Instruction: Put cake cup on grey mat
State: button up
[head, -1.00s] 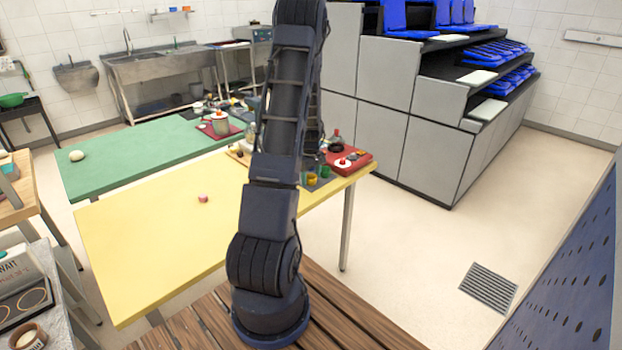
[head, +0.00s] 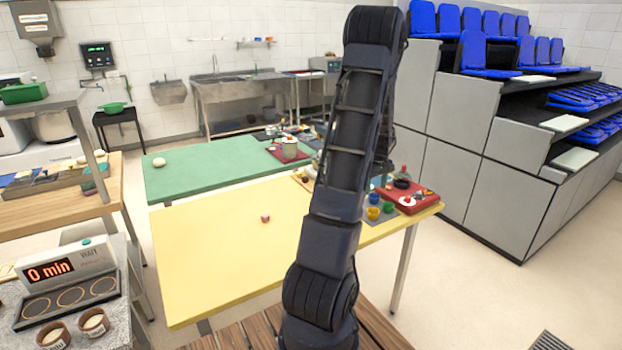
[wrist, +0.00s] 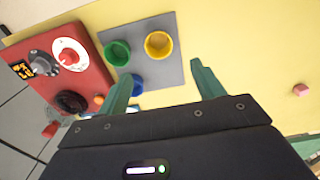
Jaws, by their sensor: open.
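A grey mat (wrist: 163,71) lies on the yellow table (head: 205,265), in front of my gripper in the wrist view. On it stand a green cup (wrist: 117,53), a yellow cup (wrist: 158,45) and a blue cup (wrist: 136,84). A small pink piece (head: 265,218) lies alone on the table; it also shows in the wrist view (wrist: 301,90). Two small brown cups with pale filling, one (head: 52,335) and another (head: 94,322), stand at the lower left; I cannot tell which thing is the cake cup. My gripper (wrist: 163,88) is open and empty. It is hidden behind my arm in the head view.
A red tray (head: 418,203) with a dial and other items sits right beside the mat. A green table (head: 215,175) stands behind. A timer reading 0 min (head: 60,270) stands at the left. The yellow table's left half is clear except for the pink piece.

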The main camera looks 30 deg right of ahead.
jog(key=w+a+r+t+h, duration=0.1)
jog(key=w+a+r, duration=0.1)
jog(key=a+r, duration=0.9)
jog(key=w+a+r+t, duration=0.15)
jog(key=a+r, duration=0.55)
jog(key=a, duration=0.8)
jog(key=s+a+r+t, duration=0.1)
jog(key=s+a+r, duration=0.2)
jog(key=s+a, duration=0.5)
jog(key=s+a+r+t+y, duration=0.1)
jog(key=s+a+r, duration=0.2)
jog(key=s+a, duration=0.4)
jog(key=a, duration=0.9)
jog(key=shift+s, duration=0.35)
